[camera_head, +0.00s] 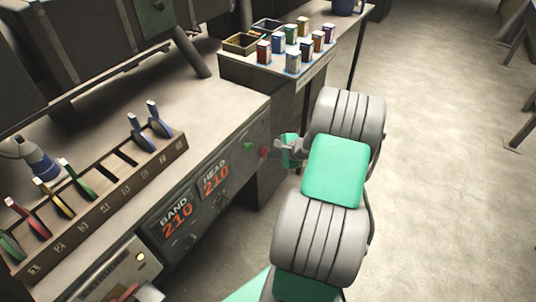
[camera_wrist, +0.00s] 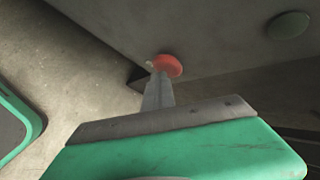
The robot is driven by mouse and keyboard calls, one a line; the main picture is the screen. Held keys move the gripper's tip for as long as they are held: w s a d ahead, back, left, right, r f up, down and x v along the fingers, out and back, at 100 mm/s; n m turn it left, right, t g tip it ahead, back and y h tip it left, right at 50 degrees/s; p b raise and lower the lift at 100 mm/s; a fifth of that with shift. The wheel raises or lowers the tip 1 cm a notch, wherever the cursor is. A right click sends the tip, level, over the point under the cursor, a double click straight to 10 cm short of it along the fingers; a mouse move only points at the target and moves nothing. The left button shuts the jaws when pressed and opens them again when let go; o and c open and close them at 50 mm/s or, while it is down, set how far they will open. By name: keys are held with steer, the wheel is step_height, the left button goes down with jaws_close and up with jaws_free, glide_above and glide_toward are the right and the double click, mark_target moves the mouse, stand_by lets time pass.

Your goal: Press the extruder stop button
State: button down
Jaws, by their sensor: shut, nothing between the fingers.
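The red button (camera_head: 264,153) sits at the right end of the machine's front panel. A green button (camera_head: 249,143) is just left of it. In the wrist view the red button (camera_wrist: 169,65) is a round red cap, and the green button (camera_wrist: 288,25) is at the upper right. My gripper (camera_head: 277,151) is shut and empty, its fingers pointing at the red button from the right. In the wrist view my gripper's fingertips (camera_wrist: 158,76) overlap the lower left edge of the red cap. I cannot tell whether they touch it.
The front panel (camera_head: 228,158) shows BAND and HEAD readouts of 210. A rack (camera_head: 110,190) with several coloured-handled tools lies on the bench at left. Small coloured boxes (camera_head: 293,62) stand on the far table. Open floor (camera_head: 440,130) lies to the right.

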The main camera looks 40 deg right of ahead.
steer(key=shift+s+d, duration=0.2)
steer(key=shift+s, duration=0.35)
steer(key=shift+s+d, duration=0.15)
steer(key=shift+s, duration=0.35)
steer(key=s, duration=0.1)
steer(key=s+d+p, duration=0.1)
steer(key=s, duration=0.2)
steer(key=shift+s+d+p, duration=0.3)
steer(key=shift+s+d, duration=0.05)
